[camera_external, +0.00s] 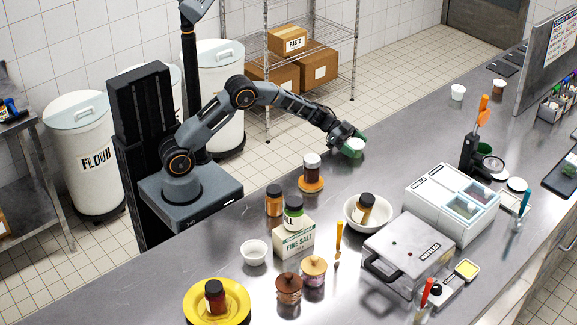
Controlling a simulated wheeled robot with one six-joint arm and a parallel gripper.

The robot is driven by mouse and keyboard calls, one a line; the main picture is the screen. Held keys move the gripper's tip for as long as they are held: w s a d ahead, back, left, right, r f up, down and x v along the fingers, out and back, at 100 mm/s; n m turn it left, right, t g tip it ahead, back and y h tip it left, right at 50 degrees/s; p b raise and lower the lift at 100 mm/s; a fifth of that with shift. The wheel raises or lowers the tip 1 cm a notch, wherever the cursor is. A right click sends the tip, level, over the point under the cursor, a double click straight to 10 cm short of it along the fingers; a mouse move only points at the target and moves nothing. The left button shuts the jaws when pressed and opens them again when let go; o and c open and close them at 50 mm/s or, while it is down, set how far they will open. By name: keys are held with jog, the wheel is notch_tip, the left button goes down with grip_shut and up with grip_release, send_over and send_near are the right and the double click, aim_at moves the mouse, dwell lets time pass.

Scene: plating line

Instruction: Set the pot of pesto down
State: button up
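A small green pot with a pale top (355,148) is at the end of my arm, near the back edge of the steel counter; it looks like the pot of pesto. My gripper (346,139) is at this pot, its dark fingers around the near-left side. It appears shut on the pot. The pot is slightly tilted, and I cannot tell whether its base touches the counter. The fingers hide part of its side.
A dark jar stands on an orange dish (311,184) left of the pot. A white bowl (366,212) with a jar, a white-lidded container unit (452,203) and a waffle maker (408,252) are nearer. The steel counter (405,130) right of the pot is clear.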

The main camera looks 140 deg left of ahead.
jog(key=shift+o, duration=0.6)
jog(key=p, duration=0.3)
jog(key=shift+r, duration=0.35)
jog(key=b+v, duration=0.4)
jog(key=v, duration=0.8)
jog(key=shift+s+d+f, duration=0.25)
jog(key=shift+s, duration=0.05)
jog(key=shift+s+d+r, duration=0.2)
jog(key=shift+s+r, duration=0.05)
jog(key=shift+s, duration=0.25)
jog(key=shift+c, duration=0.3)
